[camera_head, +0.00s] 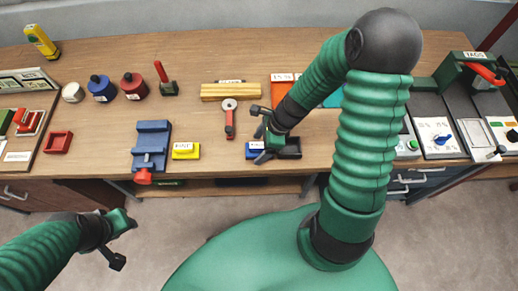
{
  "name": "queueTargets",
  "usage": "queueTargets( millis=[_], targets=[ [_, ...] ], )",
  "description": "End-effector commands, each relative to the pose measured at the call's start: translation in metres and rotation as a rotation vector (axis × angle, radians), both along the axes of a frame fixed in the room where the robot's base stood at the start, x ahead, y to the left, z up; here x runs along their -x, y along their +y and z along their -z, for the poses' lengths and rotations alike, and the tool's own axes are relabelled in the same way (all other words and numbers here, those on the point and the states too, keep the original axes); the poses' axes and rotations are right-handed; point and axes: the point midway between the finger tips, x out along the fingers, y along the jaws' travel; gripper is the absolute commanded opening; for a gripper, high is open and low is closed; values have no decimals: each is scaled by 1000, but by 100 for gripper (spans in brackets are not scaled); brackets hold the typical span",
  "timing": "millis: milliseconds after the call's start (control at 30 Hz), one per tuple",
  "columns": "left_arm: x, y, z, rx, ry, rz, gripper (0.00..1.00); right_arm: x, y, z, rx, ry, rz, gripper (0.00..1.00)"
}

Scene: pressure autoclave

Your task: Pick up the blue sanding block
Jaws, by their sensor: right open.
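The blue sanding block (254,152) lies near the front edge of the wooden bench, with a pale label on it. Part of it is hidden by my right gripper (259,134). That gripper is open, with its two fingers spread. It is over or close beside the block, and I cannot tell whether it touches it. My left gripper (125,242) is open and empty, low at the left, in front of the bench and away from the block.
A yellow-topped item (230,92) lies behind. Control panels (436,137) occupy the right.

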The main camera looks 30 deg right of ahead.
Motion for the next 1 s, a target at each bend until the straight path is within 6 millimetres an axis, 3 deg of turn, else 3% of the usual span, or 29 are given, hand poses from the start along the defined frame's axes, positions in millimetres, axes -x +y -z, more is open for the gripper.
queueTargets(
  millis=[233, 767, 1000],
  targets=[
    [0, 0, 1, 0, 0, 0, 36, -1, 2, 4, 1, -2, 0, 76],
    [0, 0, 1, 0, 0, 0, 36, -1, 2, 4, 1, -1, -1, 8],
    [0, 0, 1, 0, 0, 0, 36, -1, 1, 4, 2, -1, -1, 7]
  ],
)
